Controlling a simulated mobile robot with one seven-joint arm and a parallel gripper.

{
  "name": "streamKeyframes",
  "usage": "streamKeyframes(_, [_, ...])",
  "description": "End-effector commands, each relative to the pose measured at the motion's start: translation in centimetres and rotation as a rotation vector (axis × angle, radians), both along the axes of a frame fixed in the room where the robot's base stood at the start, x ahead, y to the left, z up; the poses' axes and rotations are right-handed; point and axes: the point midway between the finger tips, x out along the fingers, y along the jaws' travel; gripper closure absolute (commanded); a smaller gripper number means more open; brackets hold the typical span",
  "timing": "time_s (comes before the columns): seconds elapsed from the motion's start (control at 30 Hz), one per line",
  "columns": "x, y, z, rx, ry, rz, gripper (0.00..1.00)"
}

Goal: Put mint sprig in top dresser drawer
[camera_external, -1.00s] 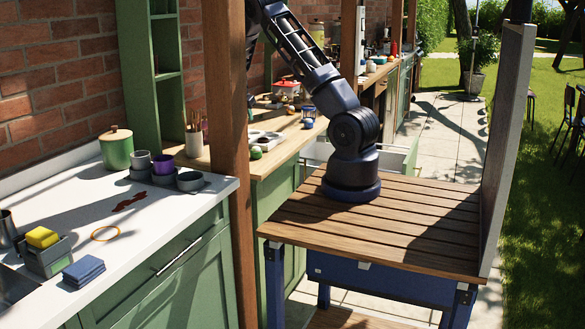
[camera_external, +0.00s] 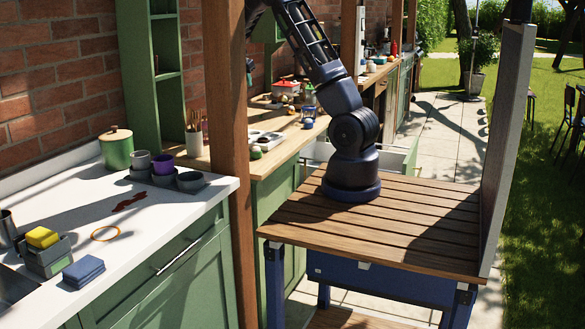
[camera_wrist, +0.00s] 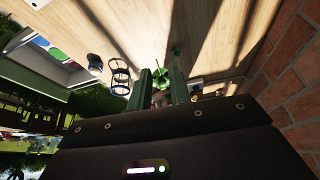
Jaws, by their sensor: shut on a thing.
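In the wrist view, my gripper (camera_wrist: 160,84) has its two dark fingers close together around a small bright green leafy thing, which looks like the mint sprig (camera_wrist: 160,75). The sprig shows at the fingertips, above the wooden counter.
The white counter (camera_external: 130,240) bears cups, a sponge and cloths. A dark wire-frame holder (camera_wrist: 120,80) stands left of my fingers.

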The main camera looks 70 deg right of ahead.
Motion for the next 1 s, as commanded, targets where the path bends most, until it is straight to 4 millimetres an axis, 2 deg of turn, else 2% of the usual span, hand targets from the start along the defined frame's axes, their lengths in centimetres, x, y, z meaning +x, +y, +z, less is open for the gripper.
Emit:
streamKeyframes(0.3, [-0.1, -0.1, 5.0, -0.001, -0.002, -0.003, 1.0])
streamKeyframes(0.57, [-4.9, -3.3, 4.2, 0.002, 0.012, -0.14, 1.0])
streamKeyframes(0.77, [-11.0, -6.6, 3.9, 0.005, 0.021, -0.314, 1.0])
streamKeyframes(1.0, [-20.8, -10.3, 3.8, 0.006, 0.029, -0.588, 1.0])
